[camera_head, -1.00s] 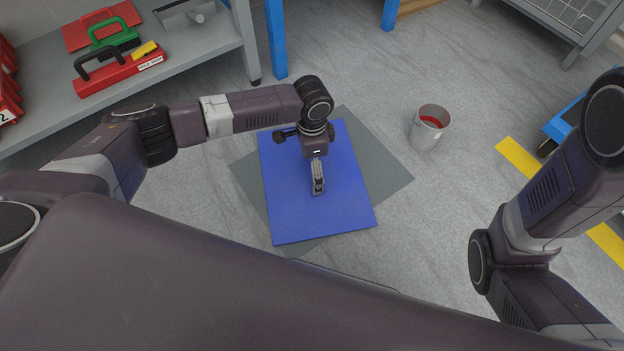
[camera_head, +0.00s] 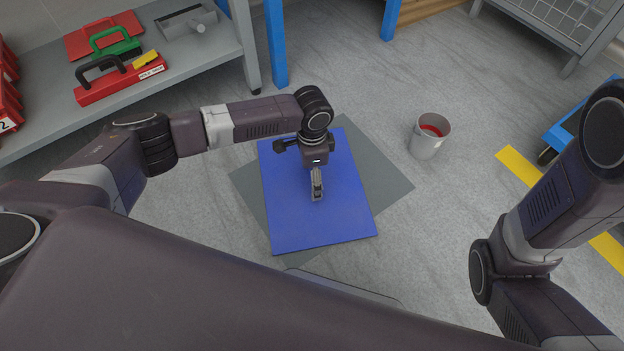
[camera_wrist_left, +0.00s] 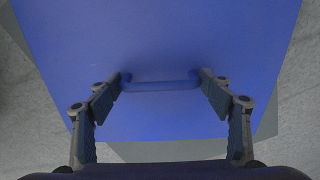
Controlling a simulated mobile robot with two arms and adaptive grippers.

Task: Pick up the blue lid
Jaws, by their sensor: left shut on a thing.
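The blue lid (camera_head: 345,215) is a flat rectangular panel over the grey mat (camera_head: 388,180) on the floor; I cannot tell whether it touches the mat. My left gripper (camera_head: 317,198) points down at the middle of the lid. In the left wrist view the lid (camera_wrist_left: 160,40) fills most of the picture, and its blue bar handle (camera_wrist_left: 162,86) lies between the fingertips. My left gripper (camera_wrist_left: 163,80) is shut on this handle, one finger at each end. My right arm shows at the right, but its gripper is out of view.
A grey bucket (camera_head: 422,147) with red inside stands right of the mat. A grey shelf (camera_head: 170,78) at the upper left holds trowels and a red tool (camera_head: 120,82). A blue cart (camera_head: 565,130) and yellow floor tape (camera_head: 518,165) are at the right.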

